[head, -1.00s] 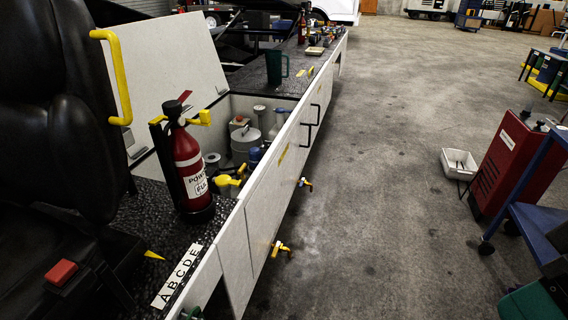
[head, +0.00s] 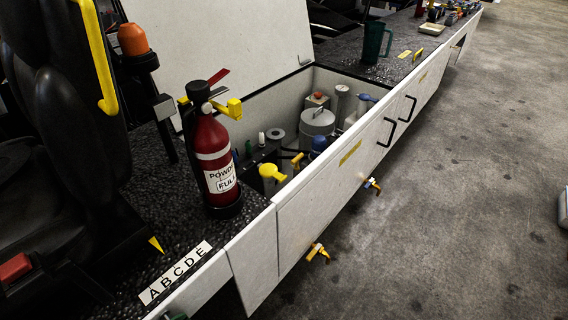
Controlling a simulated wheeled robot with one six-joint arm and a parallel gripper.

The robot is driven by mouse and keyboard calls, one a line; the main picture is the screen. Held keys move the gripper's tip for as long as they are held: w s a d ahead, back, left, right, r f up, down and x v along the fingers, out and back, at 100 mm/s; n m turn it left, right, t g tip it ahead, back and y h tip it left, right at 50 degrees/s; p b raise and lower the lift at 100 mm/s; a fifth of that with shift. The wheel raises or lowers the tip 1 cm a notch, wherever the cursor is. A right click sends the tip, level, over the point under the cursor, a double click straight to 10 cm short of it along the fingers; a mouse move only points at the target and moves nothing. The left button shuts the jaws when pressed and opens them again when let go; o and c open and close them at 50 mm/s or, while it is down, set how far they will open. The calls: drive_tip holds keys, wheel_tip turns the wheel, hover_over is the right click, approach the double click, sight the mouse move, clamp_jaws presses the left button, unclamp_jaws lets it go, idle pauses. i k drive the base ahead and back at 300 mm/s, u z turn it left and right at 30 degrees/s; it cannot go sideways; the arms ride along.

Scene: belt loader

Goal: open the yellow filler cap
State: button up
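The yellow filler cap (head: 272,171) appears to be the round yellow piece with a side tab, in the near end of the open compartment (head: 258,117). It sits just right of the fire extinguisher and looks seated on its neck. A second yellow-orange handle (head: 298,160) stands close to its right. My gripper is not in view.
A red fire extinguisher (head: 212,160) with a yellow nozzle stands on the black deck beside the compartment. The raised white lid (head: 215,45) leans behind. Yellow taps (head: 317,252) stick out of the white side panel.

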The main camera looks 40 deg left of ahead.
sight(267, 169)
drive_tip(key=u, duration=0.65)
drive_tip(key=i, duration=0.95)
drive_tip(key=u, duration=0.75)
